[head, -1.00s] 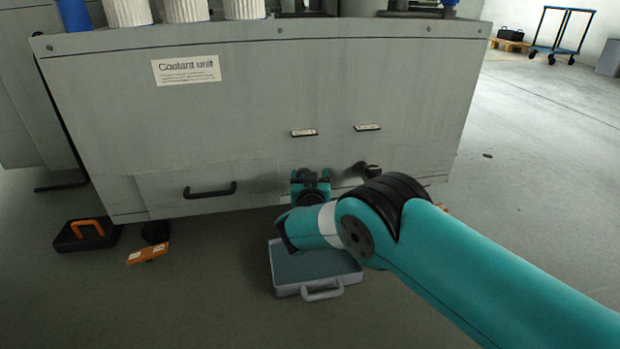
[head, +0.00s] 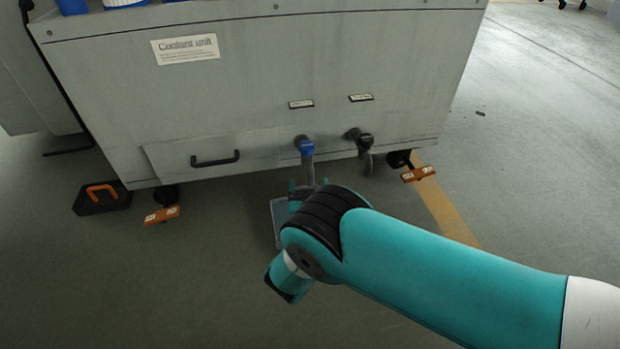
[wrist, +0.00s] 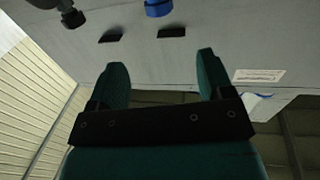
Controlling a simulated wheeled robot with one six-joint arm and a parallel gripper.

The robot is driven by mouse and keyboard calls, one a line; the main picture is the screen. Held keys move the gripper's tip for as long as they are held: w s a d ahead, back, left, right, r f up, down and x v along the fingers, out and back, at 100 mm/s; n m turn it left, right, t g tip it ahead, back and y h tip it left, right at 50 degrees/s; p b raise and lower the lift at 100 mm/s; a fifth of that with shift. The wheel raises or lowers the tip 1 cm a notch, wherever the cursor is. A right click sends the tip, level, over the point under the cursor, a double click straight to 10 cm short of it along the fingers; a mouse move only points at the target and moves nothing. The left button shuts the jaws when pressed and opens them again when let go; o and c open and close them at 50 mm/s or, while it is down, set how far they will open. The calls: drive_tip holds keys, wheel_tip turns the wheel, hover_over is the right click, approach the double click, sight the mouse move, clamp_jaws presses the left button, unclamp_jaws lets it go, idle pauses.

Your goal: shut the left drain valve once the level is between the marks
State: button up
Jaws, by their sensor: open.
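The left drain valve (head: 306,147) has a blue handle and sits low on the grey coolant unit (head: 230,95), with its spout pointing down. It also shows at the top of the wrist view (wrist: 158,8). The right valve (head: 360,138) is dark. My gripper (wrist: 160,70) is open and empty, with its fingers spread below the blue handle and apart from it. In the head view my arm hides most of the gripper. The grey tray (head: 278,232) on the floor is largely hidden too. I cannot see a liquid level or marks.
A drawer handle (head: 215,160) sticks out left of the valves. A black case with an orange handle (head: 102,197) lies on the floor at left. Orange-pedalled casters (head: 162,214) stand under the unit.

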drive_tip(key=shift+s+d+p, duration=0.15)
drive_tip(key=shift+s+p, duration=0.6)
drive_tip(key=shift+p, duration=0.45)
